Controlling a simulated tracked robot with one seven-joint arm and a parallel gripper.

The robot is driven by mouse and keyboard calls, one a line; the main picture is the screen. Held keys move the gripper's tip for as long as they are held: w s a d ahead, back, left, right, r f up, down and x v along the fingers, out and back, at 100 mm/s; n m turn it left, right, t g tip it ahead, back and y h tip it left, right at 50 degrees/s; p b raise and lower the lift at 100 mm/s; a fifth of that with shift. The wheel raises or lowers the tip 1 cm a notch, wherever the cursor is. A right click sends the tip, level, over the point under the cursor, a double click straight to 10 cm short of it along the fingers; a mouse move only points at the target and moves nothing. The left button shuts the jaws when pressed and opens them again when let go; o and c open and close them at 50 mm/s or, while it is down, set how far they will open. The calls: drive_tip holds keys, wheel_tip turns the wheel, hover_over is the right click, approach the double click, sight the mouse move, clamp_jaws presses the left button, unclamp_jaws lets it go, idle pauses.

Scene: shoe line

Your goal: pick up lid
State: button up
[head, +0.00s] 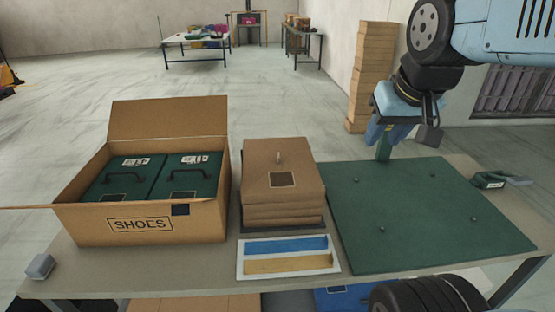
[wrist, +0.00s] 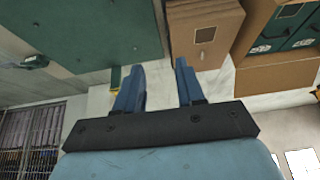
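A stack of brown lids (head: 283,168) sits in the middle of the table. The top lid has a small upright knob and a dark square on it. The stack also shows at the top of the wrist view (wrist: 205,34). My gripper (head: 385,135) is raised beyond the far edge of the green mat, to the right of and behind the stack. In the wrist view my gripper (wrist: 158,82) has its two blue fingers apart, with only pale floor between them. It is open, empty and away from the lids.
A SHOES carton (head: 140,224) holding two green handled boxes stands open at left. The green mat (head: 425,205) with several small pegs lies at right. A blue-and-tan tray (head: 288,257) sits in front of the stack. A small green-and-grey device (head: 490,180) lies at the right edge.

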drive_tip(key=w+a+r+g, duration=0.2)
drive_tip(key=w+a, duration=0.1)
drive_tip(key=w, duration=0.9)
drive_tip(key=g, duration=0.3)
hover_over(279, 162)
drive_tip(key=w, duration=0.3)
wheel_tip(279, 162, down, 16)
drive_tip(key=f, duration=1.3)
drive_tip(key=shift+s+f, duration=0.15)
drive_tip(key=shift+s, duration=0.2)
drive_tip(key=shift+c, duration=0.3)
clamp_jaws()
